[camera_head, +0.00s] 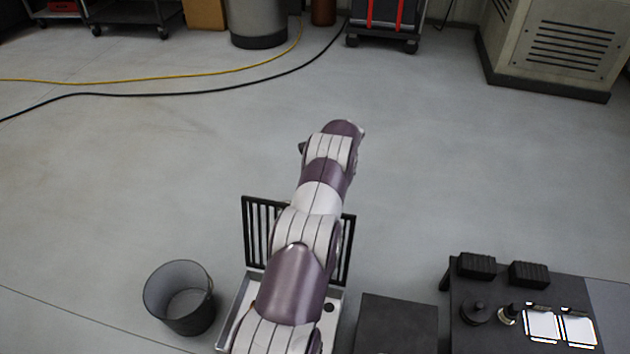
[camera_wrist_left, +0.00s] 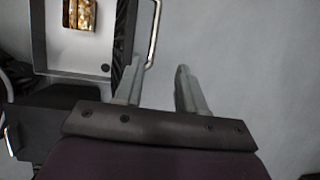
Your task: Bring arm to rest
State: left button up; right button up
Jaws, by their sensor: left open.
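One arm of mine reaches up the middle of the head view over the floor, and its hand end is too foreshortened to show the fingers. In the left wrist view my left gripper (camera_wrist_left: 157,85) is open. Its two grey fingers stand apart with nothing between them. Plain grey surface shows behind the fingers. My right gripper is in neither view.
A light tray (camera_head: 235,312) with a black slatted back (camera_head: 257,225) lies under the arm. A mesh bin (camera_head: 180,297) stands left, a dark table (camera_head: 470,338) right. The wrist view shows a gold-filled box (camera_wrist_left: 79,14) and a metal handle (camera_wrist_left: 154,35). Floor ahead is clear.

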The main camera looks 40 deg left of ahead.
pick_arm(q)
jog(key=shift+f, duration=0.1)
dwell(0.3)
jog(key=s+d+r+n+t+h, duration=0.1)
jog(key=d+r+n, duration=0.1)
jog(key=d+r, duration=0.35)
jog(key=s+d+r+n, duration=0.1)
jog(key=d+r, duration=0.2)
jog(key=d, duration=0.6)
jog(key=s+d+r+n+t+h, duration=0.15)
jog(key=d+r, duration=0.25)
jog(key=d, duration=0.4)
jog(key=s+d+r+n+h, duration=0.1)
jog(key=s+d+r+n, duration=0.15)
jog(key=s+d, duration=0.5)
jog(key=s+d+r+n+h, duration=0.1)
jog(key=s+d+r+n, duration=0.1)
jog(key=s+d+n, duration=0.35)
jog(key=s+r+p, duration=0.2)
jog(key=r+p, duration=1.4)
jog(key=s+r+m+p, duration=0.1)
jog(key=s+r+p, duration=0.1)
jog(key=r+p, duration=1.4)
jog(key=shift+s+d+r+t+p, duration=0.35)
jog(key=shift+s+d+r+p, duration=0.05)
jog(key=shift+p, duration=0.15)
